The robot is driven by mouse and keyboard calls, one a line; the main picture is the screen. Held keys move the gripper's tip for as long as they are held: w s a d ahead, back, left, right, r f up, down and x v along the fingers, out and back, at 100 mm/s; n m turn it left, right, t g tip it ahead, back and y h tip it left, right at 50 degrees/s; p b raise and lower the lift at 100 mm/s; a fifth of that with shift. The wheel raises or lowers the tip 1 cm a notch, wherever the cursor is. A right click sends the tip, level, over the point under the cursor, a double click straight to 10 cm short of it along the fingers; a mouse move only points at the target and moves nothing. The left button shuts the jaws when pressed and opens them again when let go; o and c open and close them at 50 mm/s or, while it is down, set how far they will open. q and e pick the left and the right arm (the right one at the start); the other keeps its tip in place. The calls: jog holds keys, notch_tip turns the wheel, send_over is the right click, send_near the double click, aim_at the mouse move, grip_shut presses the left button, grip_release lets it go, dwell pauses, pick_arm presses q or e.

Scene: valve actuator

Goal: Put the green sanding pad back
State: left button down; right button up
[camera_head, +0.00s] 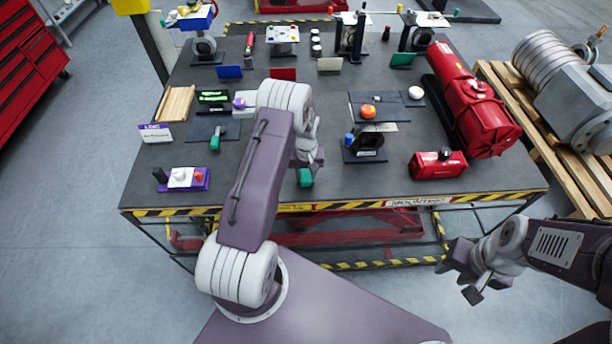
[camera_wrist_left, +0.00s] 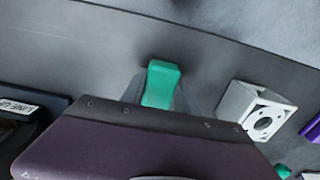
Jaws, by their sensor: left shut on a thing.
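My left gripper (camera_head: 305,163) is shut on a green pad (camera_head: 305,177) at the front middle of the workbench. In the left wrist view the green pad (camera_wrist_left: 161,84) sits between the two grey fingers, its outer end sticking out past them. I cannot tell whether it touches the bench. Another green piece (camera_head: 215,138) lies on a dark mat (camera_head: 197,133) left of my left arm; a bit of it also shows in the left wrist view (camera_wrist_left: 282,171). My right gripper (camera_head: 460,274) is open and empty, off the bench's front right.
A white block with a round hole (camera_wrist_left: 258,110) stands near the held pad, hidden behind my arm in the head view. A purple-based piece (camera_head: 185,180) stands front left, a black stand (camera_head: 363,155) and red box (camera_head: 437,165) to the right. The front strip is mostly clear.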

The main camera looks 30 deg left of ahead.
pick_arm(q)
jog(key=c, duration=0.9)
grip_release()
